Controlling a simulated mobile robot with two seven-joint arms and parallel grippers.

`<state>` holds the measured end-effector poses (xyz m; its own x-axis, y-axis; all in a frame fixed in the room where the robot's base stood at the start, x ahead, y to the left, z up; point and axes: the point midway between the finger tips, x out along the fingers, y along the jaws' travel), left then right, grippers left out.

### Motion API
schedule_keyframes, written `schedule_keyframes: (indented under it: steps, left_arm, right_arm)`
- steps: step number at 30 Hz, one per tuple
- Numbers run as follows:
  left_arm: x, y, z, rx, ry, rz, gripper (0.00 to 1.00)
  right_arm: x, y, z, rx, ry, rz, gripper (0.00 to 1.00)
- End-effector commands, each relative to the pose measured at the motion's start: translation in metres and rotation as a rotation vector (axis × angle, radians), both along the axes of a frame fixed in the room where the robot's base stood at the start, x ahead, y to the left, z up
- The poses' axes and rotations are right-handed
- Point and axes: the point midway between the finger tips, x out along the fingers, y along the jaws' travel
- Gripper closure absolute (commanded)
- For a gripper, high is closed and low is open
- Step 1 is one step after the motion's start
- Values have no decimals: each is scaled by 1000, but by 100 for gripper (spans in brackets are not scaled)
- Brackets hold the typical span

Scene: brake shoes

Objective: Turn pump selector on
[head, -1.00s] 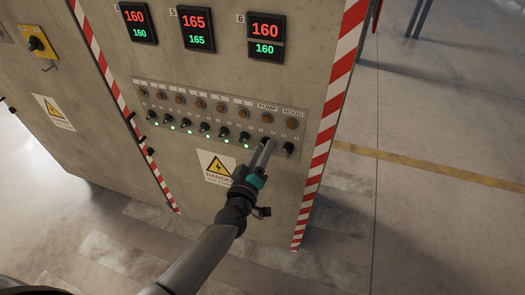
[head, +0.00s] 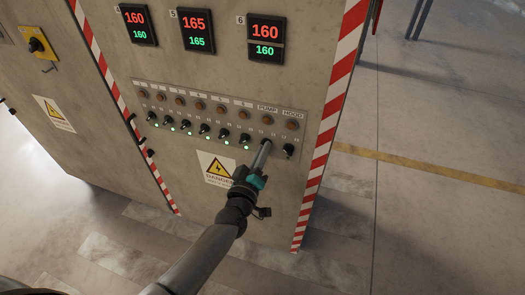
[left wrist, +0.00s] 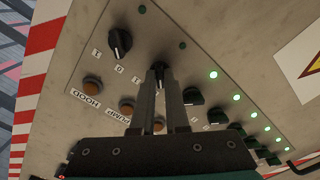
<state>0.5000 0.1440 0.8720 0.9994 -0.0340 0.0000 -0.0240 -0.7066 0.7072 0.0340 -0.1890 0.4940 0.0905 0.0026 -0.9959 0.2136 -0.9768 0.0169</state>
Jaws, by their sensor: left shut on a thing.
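The panel's PUMP selector (left wrist: 158,68) is a black knob between my left gripper's fingers in the left wrist view. My left gripper (head: 265,146) is shut on it; in the head view the fingertips hide most of the knob. The fingers also show in the left wrist view (left wrist: 160,80). The PUMP lamp (head: 267,116), above the knob in the head view, is an unlit amber. A small indicator (left wrist: 183,45) by the PUMP selector looks dark. My right gripper is not in view.
The HOOD selector (head: 288,150) sits close to the right of my fingers. Several numbered selectors with lit green indicators (head: 245,146) run to the left. Red displays (head: 265,30) are above. A danger sign (head: 216,167) is below. Open floor (head: 430,215) lies to the right.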

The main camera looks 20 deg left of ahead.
Motion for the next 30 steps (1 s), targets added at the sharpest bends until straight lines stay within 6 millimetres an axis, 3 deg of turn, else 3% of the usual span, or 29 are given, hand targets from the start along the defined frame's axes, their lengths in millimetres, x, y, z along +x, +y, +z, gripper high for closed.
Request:
schedule_keyframes:
  steps: [14,30]
  left_arm:
    - [0,0,0,68,0,-1,100]
    - [0,0,1,518,-15,0,100]
  right_arm:
    - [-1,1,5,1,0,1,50]
    - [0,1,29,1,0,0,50]
